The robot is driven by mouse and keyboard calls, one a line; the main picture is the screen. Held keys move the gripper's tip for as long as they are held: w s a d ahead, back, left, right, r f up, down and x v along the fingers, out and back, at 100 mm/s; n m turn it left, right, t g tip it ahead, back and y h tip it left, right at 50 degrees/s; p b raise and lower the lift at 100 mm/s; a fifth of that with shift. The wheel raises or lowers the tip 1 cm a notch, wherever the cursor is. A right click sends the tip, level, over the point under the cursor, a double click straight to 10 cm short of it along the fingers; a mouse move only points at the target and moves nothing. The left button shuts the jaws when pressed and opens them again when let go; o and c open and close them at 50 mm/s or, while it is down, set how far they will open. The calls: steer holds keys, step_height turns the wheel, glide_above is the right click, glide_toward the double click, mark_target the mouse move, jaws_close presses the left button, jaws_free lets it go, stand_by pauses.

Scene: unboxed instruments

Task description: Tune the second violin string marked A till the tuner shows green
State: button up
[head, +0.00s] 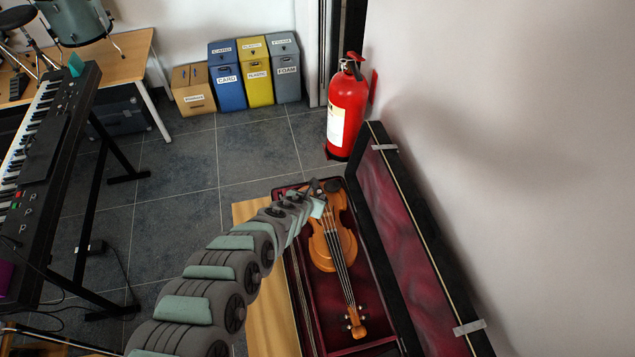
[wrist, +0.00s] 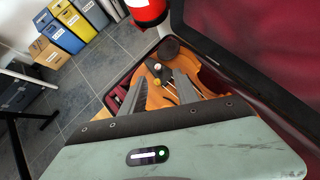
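The orange-brown violin (head: 341,243) lies in an open case, its scroll and pegs (head: 355,320) toward the near end. My gripper (head: 318,190) is over the end of the body far from the pegs. In the wrist view my gripper (wrist: 161,78) is open, its two grey fingers apart above the violin (wrist: 203,88). Small dark, pale and yellow parts show between and beyond the fingertips; contact cannot be told. A round dark part (wrist: 168,48) sits at the violin's end. String marks are unreadable. I cannot make out a tuner display.
The case's open lid (head: 398,215) stands along the right, beside the wall. A red extinguisher (head: 346,108) stands beyond the case. A keyboard (head: 45,150) on a stand is at left. Several labelled bins (head: 226,80) stand at the back. The tiled floor (head: 180,200) between is mostly clear.

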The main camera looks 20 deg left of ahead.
mark_target(319, 193)
steer(key=shift+n, duration=0.5)
steer(key=shift+w+a+f+b, duration=0.1)
steer(key=shift+w+f+b, duration=0.25)
steer(key=shift+f, duration=0.3)
steer(key=shift+w+a+f+b, duration=0.1)
steer(key=shift+w+f+b, duration=0.2)
steer(key=shift+f, duration=0.35)
steer(key=shift+w+f+b, duration=0.35)
steer(key=shift+f, duration=0.3)
steer(key=b+x, duration=0.3)
steer(key=x, duration=0.1)
steer(key=shift+a+f, duration=0.15)
steer(key=shift+f, duration=0.1)
steer(key=shift+w+a+f+y+b, duration=0.15)
steer(key=shift+w+f+y+b, duration=0.25)
steer(key=shift+w+b, duration=0.55)
steer(key=shift+s, duration=0.2)
steer(key=shift+c, duration=0.4)
jaws_close()
